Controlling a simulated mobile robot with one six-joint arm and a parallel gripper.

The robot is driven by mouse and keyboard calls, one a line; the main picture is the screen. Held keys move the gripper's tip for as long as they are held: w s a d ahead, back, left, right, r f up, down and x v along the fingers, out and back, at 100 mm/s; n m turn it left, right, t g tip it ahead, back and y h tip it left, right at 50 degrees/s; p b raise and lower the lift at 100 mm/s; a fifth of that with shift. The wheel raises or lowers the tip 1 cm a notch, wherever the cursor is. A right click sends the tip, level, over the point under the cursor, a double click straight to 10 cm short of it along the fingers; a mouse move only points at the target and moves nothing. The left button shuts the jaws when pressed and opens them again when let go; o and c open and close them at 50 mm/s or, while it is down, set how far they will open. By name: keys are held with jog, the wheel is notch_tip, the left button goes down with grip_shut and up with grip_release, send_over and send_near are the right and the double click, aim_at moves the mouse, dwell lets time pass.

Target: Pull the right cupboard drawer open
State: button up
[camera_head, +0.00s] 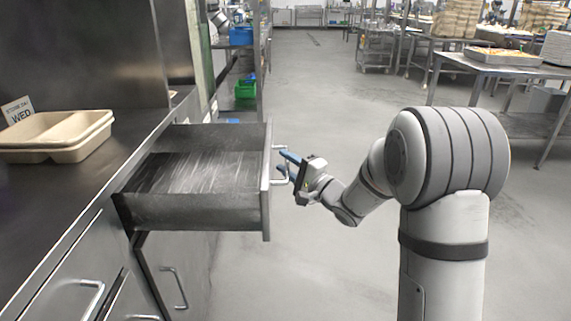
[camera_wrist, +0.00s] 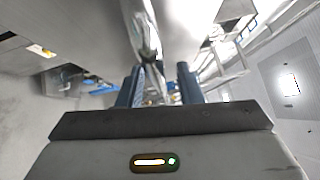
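The drawer (camera_head: 200,211) is pulled far out of the steel counter in the head view, and its inside looks empty. Its bar handle (camera_head: 278,147) is on the front panel, facing right. My gripper (camera_head: 289,165) is at this handle, with its blue fingers on either side of the bar. In the wrist view, the two fingers (camera_wrist: 160,82) stand apart with a visible gap, and the shiny handle (camera_wrist: 150,45) runs down between them, nearer the left finger. Whether a finger touches the bar is unclear.
Beige trays (camera_head: 52,135) and a "WED" card (camera_head: 18,110) are on the counter at left. Closed fronts with handles (camera_head: 174,287) are below. A steel table (camera_head: 485,67) stands at the far right.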

jog(key=shift+s+d, duration=0.1)
jog(key=p+v, duration=0.1)
jog(key=v, duration=0.6)
jog(key=shift+s+d+p, duration=0.2)
jog(key=shift+d+p, duration=0.05)
jog(key=shift+p, duration=0.1)
